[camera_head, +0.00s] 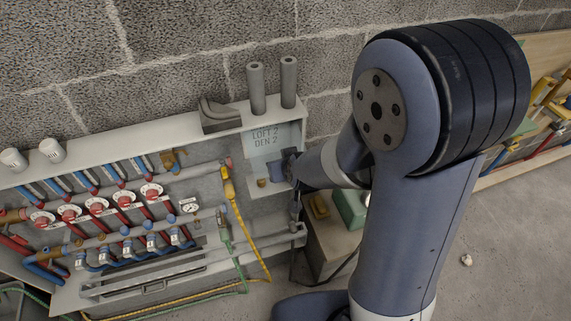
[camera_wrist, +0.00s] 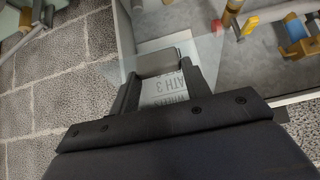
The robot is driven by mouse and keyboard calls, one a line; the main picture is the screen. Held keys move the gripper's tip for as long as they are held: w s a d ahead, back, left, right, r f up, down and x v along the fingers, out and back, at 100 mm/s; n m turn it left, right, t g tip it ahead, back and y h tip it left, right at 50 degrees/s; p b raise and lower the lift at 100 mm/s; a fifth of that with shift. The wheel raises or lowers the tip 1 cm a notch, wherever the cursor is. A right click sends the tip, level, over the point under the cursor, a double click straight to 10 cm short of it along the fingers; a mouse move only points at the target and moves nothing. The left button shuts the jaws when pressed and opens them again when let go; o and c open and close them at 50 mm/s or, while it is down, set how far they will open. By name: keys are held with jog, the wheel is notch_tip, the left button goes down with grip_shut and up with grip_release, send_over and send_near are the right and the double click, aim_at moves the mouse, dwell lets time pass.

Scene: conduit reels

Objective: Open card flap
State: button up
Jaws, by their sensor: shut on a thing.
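The card flap (camera_head: 258,165) is a clear panel at the right end of the cabinet, over a printed card (camera_head: 265,137) reading "LOFT 2 DEN 2". My gripper (camera_head: 289,166) is at the flap's right side, partly hidden by my wrist. In the wrist view, my gripper (camera_wrist: 159,75) has its two dark fingers on either side of a grey block-like grip (camera_wrist: 158,62), which appears to belong to the flap. The clear flap (camera_wrist: 208,55) spreads to both sides of the fingers. Printed card text (camera_wrist: 165,90) shows between them. The flap's exact angle is hard to tell.
The cabinet (camera_head: 110,165) holds red and blue valves and pipes to the left. Two grey tubes (camera_head: 257,88) stand on its top. A yellow-handled valve (camera_head: 228,186) and hoses lie close left of the flap. A box (camera_head: 330,245) stands below right. A block wall is behind.

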jog(key=shift+w+r, duration=0.3)
jog(key=shift+r, duration=0.05)
jog(key=o, duration=1.4)
jog(key=shift+s+f, duration=0.1)
jog(key=shift+f, duration=0.15)
jog(key=p+v, duration=0.5)
jog(key=v, duration=0.6)
jog(key=shift+a+f, duration=0.1)
jog(key=shift+f, duration=0.05)
jog(key=b+x, duration=0.5)
jog(key=x, duration=0.6)
jog(key=shift+f, duration=0.1)
